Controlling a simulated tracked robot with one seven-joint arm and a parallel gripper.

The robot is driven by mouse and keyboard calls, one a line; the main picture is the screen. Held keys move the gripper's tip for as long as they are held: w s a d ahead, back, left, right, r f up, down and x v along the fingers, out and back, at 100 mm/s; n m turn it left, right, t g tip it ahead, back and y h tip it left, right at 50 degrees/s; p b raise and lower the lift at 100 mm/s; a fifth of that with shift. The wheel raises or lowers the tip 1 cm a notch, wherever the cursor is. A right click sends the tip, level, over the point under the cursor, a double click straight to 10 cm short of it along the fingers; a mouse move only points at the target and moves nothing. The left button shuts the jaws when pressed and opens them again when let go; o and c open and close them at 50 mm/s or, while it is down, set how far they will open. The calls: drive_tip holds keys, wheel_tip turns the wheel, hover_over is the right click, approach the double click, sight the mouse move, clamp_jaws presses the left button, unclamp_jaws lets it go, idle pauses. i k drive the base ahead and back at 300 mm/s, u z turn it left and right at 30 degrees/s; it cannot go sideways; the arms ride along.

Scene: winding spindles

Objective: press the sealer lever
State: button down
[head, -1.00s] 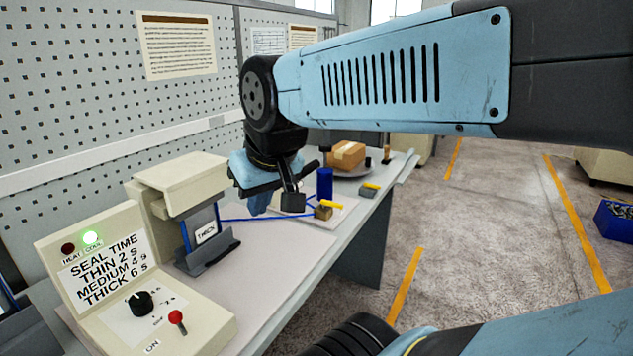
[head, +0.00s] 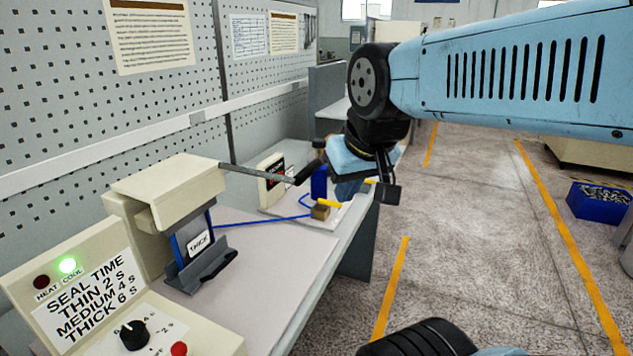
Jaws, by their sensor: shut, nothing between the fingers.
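The cream sealer (head: 165,190) stands on the bench at left. Its lever is a grey rod with a black grip (head: 308,172), sticking out to the right from the sealer's head, roughly level. My gripper (head: 388,192) is shut and empty, to the right of the grip. In the picture it is apart from the grip; the depth between them is hard to tell. A pouch labelled THICK (head: 199,242) stands in a grey holder under the sealer's head. The control box (head: 75,285) shows a lit green COOL lamp (head: 67,265) and a dark HEAT lamp.
A blue cylinder (head: 319,182) and a small brown block with a yellow piece (head: 320,211) stand on the bench beyond the lever. A pegboard wall (head: 100,100) backs the bench.

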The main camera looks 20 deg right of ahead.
sight(179, 189)
drive_tip(key=u, duration=0.1)
drive_tip(key=k, duration=1.2)
drive_tip(key=u, duration=0.65)
drive_tip(key=i, duration=1)
drive_tip(key=z, duration=0.05)
